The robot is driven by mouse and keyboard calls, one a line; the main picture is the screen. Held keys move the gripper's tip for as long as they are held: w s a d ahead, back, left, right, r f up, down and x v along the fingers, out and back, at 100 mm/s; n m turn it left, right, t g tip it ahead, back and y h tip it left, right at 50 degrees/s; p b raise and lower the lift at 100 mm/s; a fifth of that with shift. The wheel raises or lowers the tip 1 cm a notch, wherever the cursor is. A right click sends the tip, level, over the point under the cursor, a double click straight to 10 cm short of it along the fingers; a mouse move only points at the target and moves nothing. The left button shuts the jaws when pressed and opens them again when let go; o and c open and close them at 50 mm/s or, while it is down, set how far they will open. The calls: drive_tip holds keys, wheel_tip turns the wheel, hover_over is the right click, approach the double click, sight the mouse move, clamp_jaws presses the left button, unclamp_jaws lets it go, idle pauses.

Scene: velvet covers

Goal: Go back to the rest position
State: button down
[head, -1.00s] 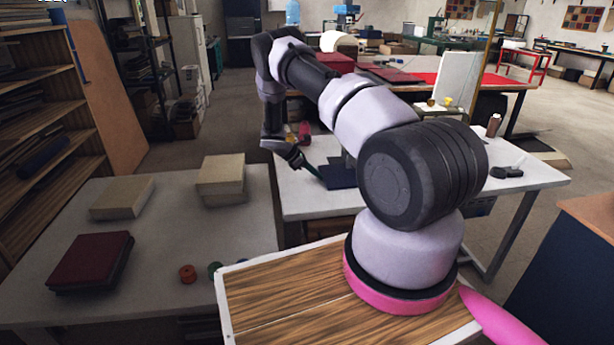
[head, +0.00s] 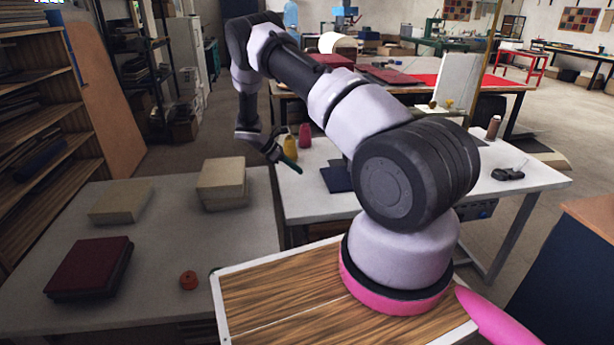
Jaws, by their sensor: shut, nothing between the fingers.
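My gripper (head: 292,166) is in the head view at the end of my raised arm. It hangs tilted, fingertips down and to the right, above the left part of the white table (head: 520,178). The fingers are together, with nothing seen held in them. A dark blue cloth-like piece (head: 338,179) lies on that table, just right of the fingertips and apart from them. My arm hides part of the table behind it.
A yellow spool (head: 290,147) and a pink spool (head: 305,135) stand behind the gripper. A grey table at left bears beige blocks (head: 221,180) (head: 121,201), a dark red book-like block (head: 89,266) and an orange ring (head: 188,281). Shelves (head: 40,130) stand far left.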

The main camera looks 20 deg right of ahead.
drive_tip(key=s+a+r+m+t+y, duration=0.1)
drive_tip(key=s+a+r+m+y, duration=0.15)
drive_tip(key=r, duration=0.85)
drive_tip(key=s+a+r+m+t+y, duration=0.15)
drive_tip(key=s+r+m, duration=0.25)
drive_tip(key=r, duration=0.7)
drive_tip(key=s+a+r+m+y, duration=0.1)
drive_tip(key=s+r+m+y, duration=0.2)
drive_tip(key=r, duration=0.8)
drive_tip(key=s+a+r+m+t+y, duration=0.1)
drive_tip(key=s+r+m+t, duration=0.1)
drive_tip(key=s, duration=0.7)
drive_tip(key=s+a+r+m+t+y, duration=0.1)
drive_tip(key=s+a+r+m+t, duration=0.1)
drive_tip(key=s+r+m, duration=0.3)
drive_tip(key=s+a+r+m+t+y, duration=0.1)
drive_tip(key=s+r+m+t, duration=0.1)
drive_tip(key=s+r, duration=0.5)
drive_tip(key=s+m, duration=0.1)
drive_tip(key=s, duration=0.5)
drive_tip(key=shift+s+a+y, duration=0.15)
drive_tip(key=shift+a+y, duration=0.1)
drive_tip(key=shift+y, duration=0.15)
drive_tip(key=shift+d+t, duration=0.1)
drive_tip(key=shift+t, duration=0.15)
